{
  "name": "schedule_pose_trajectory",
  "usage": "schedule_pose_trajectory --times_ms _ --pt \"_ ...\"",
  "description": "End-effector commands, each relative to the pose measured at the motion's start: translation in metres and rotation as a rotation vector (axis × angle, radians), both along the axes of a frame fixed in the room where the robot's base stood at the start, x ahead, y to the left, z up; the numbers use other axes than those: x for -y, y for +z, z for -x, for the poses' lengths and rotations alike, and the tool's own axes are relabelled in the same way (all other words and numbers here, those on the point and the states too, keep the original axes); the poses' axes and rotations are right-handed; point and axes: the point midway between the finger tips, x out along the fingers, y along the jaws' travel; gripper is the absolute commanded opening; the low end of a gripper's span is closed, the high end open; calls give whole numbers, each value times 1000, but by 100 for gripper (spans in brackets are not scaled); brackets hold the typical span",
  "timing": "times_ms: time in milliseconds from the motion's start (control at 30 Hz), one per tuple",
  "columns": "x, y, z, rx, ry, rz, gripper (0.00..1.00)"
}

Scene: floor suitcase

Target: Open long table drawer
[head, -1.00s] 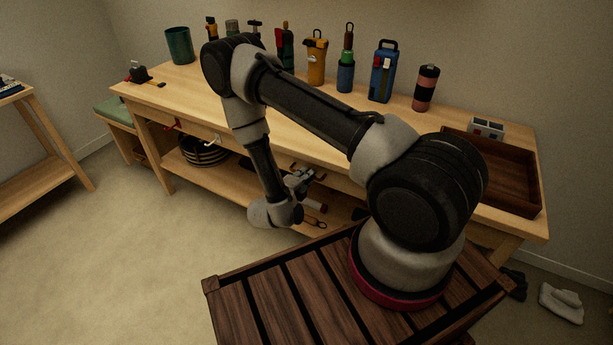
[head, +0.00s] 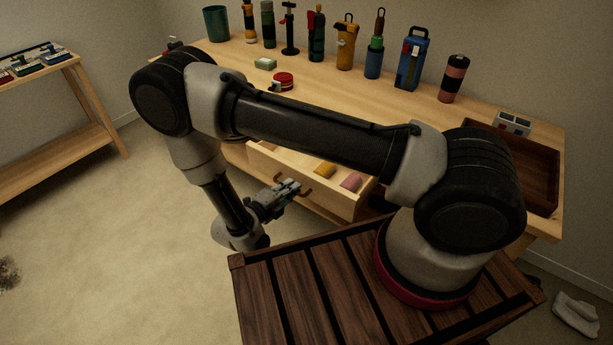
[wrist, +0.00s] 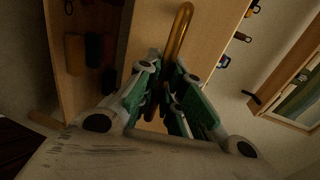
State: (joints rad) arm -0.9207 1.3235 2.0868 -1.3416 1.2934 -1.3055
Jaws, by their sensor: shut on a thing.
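The long table (head: 440,110) stands against the back wall. Its drawer (head: 343,206) is pulled out towards me, and a yellow thing (head: 325,170) and a pink thing (head: 351,182) lie inside. My gripper (head: 292,188) is at the drawer's front, at its handle (head: 307,192). In the wrist view the gripper (wrist: 168,100) is shut on the brass-coloured handle (wrist: 181,35), which runs up from between the fingers along the wooden drawer front (wrist: 205,60).
Several tools and bottles, such as a blue case (head: 412,60), stand along the table's back. A dark wooden tray (head: 530,165) is at its right end. A slatted wooden surface (head: 300,290) is close in front. A side table (head: 60,110) stands left; floor between is clear.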

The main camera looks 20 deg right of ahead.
Motion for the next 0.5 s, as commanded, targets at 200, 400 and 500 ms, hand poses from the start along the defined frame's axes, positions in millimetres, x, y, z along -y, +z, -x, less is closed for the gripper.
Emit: schedule_pose_trajectory --times_ms 200,400,500 --pt "-42 -1 30 -1 4 -3 0" --pt "-65 -1 47 -2 2 -1 0" --pt "-72 -1 52 -1 1 -2 0"
